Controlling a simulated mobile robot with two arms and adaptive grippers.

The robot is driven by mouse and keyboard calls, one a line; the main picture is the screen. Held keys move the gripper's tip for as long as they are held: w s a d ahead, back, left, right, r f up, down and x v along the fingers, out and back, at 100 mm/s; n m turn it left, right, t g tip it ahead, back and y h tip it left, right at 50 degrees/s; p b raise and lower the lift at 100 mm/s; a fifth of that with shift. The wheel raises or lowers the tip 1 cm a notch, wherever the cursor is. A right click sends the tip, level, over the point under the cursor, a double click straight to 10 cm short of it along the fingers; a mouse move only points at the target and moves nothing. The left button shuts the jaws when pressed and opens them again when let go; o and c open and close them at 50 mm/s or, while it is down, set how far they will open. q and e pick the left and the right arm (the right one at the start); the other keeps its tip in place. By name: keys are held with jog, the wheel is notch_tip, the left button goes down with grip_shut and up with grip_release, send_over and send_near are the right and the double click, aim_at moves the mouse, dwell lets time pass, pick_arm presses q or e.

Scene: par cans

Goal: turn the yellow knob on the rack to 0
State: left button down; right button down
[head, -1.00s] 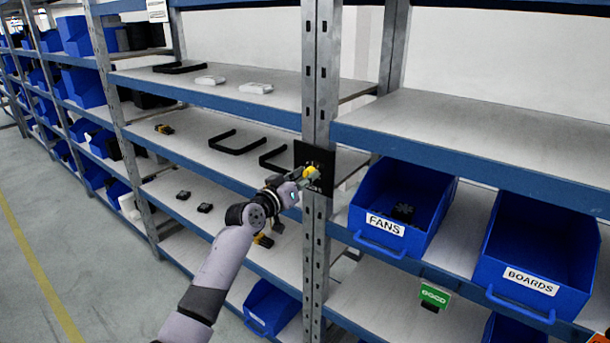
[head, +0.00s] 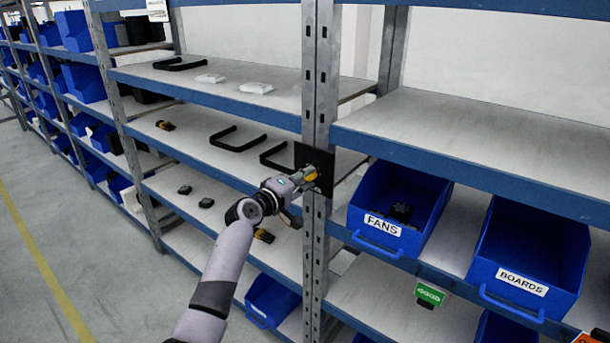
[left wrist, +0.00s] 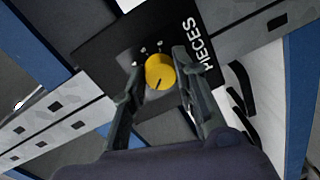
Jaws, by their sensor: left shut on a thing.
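The yellow knob (left wrist: 160,72) sits on a black panel (left wrist: 105,50) fixed to the rack post. In the left wrist view the knob has a dark pointer line, small white marks beside it and the word PIECES; the marks are too small to read. My left gripper (left wrist: 158,82) has its fingers on both sides of the knob and is shut on it. In the head view the left gripper (head: 312,176) covers most of the knob, and the panel (head: 330,185) shows around it. My right gripper is in neither view.
The grey rack post (head: 321,80) stands between two shelf bays. Right of it are the blue FANS bin (head: 385,240) and BOARDS bin (head: 520,285). Black handles (head: 238,140) lie on the left shelf. The aisle floor at left is clear.

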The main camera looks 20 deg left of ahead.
pick_arm(q)
jog(key=shift+a+n+h+p, duration=0.1)
jog(key=shift+n+h+p, duration=0.25)
jog(key=shift+n+p, duration=2.35)
jog(key=shift+n+h+p, duration=0.35)
jog(key=shift+n+p, duration=0.1)
jog(key=shift+n, duration=4.45)
jog(key=shift+f, duration=0.1)
jog(key=c, duration=1.3)
grip_release()
jog(key=shift+a, duration=0.1)
